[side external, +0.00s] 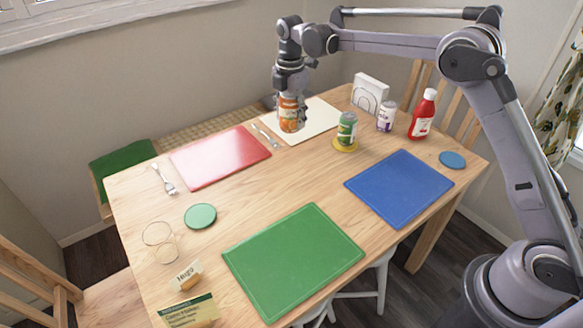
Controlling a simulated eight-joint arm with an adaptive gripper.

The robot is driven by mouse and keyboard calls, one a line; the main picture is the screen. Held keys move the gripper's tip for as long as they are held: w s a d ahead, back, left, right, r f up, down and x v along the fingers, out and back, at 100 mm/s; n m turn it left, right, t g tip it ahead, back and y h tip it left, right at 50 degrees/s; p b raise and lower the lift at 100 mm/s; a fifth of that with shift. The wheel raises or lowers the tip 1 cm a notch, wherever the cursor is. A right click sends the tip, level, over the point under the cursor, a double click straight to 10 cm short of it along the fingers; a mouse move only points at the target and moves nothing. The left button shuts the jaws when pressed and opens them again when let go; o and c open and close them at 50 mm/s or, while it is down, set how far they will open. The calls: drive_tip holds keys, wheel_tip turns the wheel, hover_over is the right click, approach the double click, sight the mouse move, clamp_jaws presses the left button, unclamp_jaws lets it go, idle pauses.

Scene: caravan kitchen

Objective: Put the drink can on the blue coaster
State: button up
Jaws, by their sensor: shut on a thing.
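My gripper (291,92) points down and is shut on an orange can (288,120) with a pale band. The can is upright over the white placemat at the far side of the table; I cannot tell whether its base touches the mat. The blue coaster (452,160) is round and bare, near the table's right corner. A green can (347,127) stands on a yellow coaster (344,146) to the right of my gripper. A white and purple can (386,116) stands farther right, off any coaster.
A red squeeze bottle (422,114) stands between the purple can and blue coaster. A napkin holder (369,93) is behind. Red (219,157), blue (398,187) and green (292,260) placemats lie flat.

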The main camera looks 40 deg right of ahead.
drive_tip(key=s+d+m, duration=0.2)
drive_tip(key=s+d, duration=0.2)
drive_tip(key=d, duration=0.7)
drive_tip(key=s+d+m, duration=0.2)
drive_tip(key=s+d, duration=0.2)
drive_tip(key=d, duration=0.6)
drive_tip(key=s+d+m, duration=0.2)
drive_tip(key=s+d, duration=0.2)
drive_tip(key=d, duration=0.7)
drive_tip(key=s+d+m, duration=0.3)
drive_tip(key=s+d, duration=0.6)
drive_tip(key=s, duration=0.5)
drive_tip(key=s+d+m, duration=0.2)
drive_tip(key=s+d, duration=0.6)
drive_tip(key=s, duration=0.5)
hover_over(453, 159)
wheel_tip(453, 159, down, 12)
drive_tip(key=shift+a+f, duration=0.1)
drive_tip(key=shift+f, duration=1.95)
